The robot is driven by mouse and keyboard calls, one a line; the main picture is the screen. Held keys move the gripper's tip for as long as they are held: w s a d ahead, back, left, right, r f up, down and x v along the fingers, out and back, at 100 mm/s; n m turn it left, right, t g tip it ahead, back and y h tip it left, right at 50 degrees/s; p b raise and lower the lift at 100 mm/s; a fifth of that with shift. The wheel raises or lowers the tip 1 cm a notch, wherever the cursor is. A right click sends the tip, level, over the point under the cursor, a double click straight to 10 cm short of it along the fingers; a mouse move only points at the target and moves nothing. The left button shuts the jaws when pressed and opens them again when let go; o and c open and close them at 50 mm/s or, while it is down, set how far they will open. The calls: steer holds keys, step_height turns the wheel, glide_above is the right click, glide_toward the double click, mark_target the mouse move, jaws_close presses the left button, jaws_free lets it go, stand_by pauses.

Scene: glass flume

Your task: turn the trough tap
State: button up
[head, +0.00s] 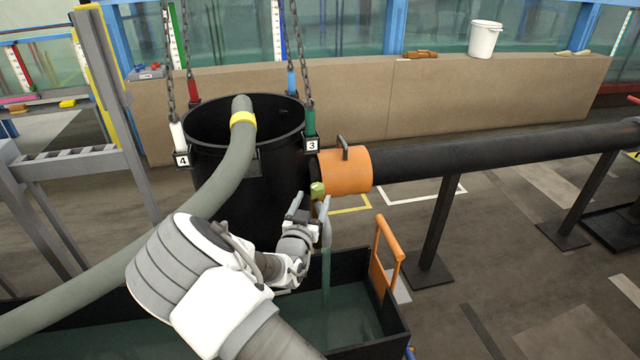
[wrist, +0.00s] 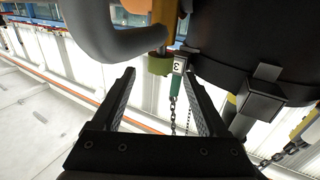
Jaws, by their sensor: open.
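The trough tap has a small olive-green knob (head: 317,189) and a grey curved spout (head: 326,222). A thin stream appears to run from the spout into the black trough (head: 398,326), which holds water. In the wrist view the knob (wrist: 160,65) lies ahead, between the lines of the fingertips, with the thick grey spout (wrist: 120,42) at upper left. My gripper (head: 301,203) is open and empty, just below and left of the knob. It also shows in the wrist view (wrist: 160,74). I cannot tell whether a finger touches the tap.
A black tank (head: 240,185) hangs on chains behind the gripper. A grey hose (head: 225,180) with a yellow band runs from it to lower left. An orange collar (head: 345,170) on a black pipe (head: 480,150) is close right. An orange handle (head: 379,262) stands at the trough's right end.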

steer(key=w+d, duration=0.1)
steer(key=w, duration=0.7)
steer(key=shift+w+d+b, duration=0.25)
steer(key=shift+w+b, duration=0.1)
steer(key=shift+b, duration=0.05)
jaws_close()
